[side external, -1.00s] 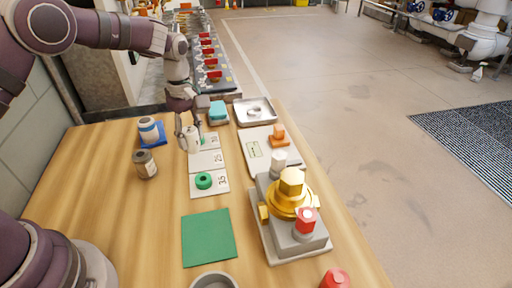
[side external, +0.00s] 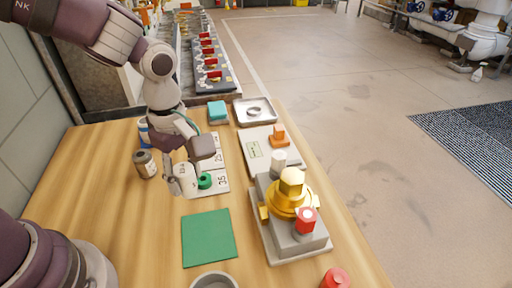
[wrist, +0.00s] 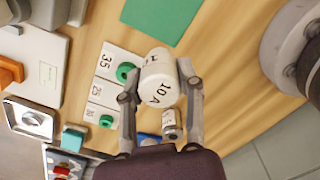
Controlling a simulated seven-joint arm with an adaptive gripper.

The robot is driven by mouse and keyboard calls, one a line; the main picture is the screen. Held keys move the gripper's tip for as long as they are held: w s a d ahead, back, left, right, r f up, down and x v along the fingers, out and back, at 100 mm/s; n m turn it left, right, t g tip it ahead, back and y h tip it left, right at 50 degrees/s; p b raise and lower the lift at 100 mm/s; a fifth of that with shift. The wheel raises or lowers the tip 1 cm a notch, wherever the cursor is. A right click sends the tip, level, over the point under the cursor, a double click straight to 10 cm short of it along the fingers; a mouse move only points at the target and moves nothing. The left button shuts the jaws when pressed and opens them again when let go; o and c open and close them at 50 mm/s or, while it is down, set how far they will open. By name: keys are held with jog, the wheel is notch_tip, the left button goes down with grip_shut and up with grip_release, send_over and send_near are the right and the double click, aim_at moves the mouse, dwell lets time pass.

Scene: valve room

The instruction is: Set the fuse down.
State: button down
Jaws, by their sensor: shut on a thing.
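The fuse is a white cylinder marked "10 A" (wrist: 160,85). My gripper (wrist: 160,92) is shut around its sides. In the side view my gripper (side external: 182,172) holds the fuse (side external: 186,184) just left of the card marked 35 (side external: 222,182), which bears a green ring (side external: 204,181). Whether the fuse touches the table cannot be told. The green mat (side external: 208,238) lies bare, nearer the camera than the fuse. The wrist view shows the cards marked 35 and 25 and one beyond with another green ring (wrist: 106,121).
A grey block with a gold fitting (side external: 291,199) stands to the right. A grey round dish (side external: 214,281) and a red knob (side external: 335,279) are at the front edge. A metal tray (side external: 255,111) lies behind.

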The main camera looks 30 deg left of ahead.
jog(key=d+r, duration=0.1)
jog(key=d, duration=0.4)
jog(key=f, duration=0.5)
jog(key=d+f, duration=0.1)
jog(key=f, duration=0.1)
jog(key=shift+f, duration=0.35)
jog(key=shift+f, duration=0.1)
jog(key=c, duration=0.7)
grip_release()
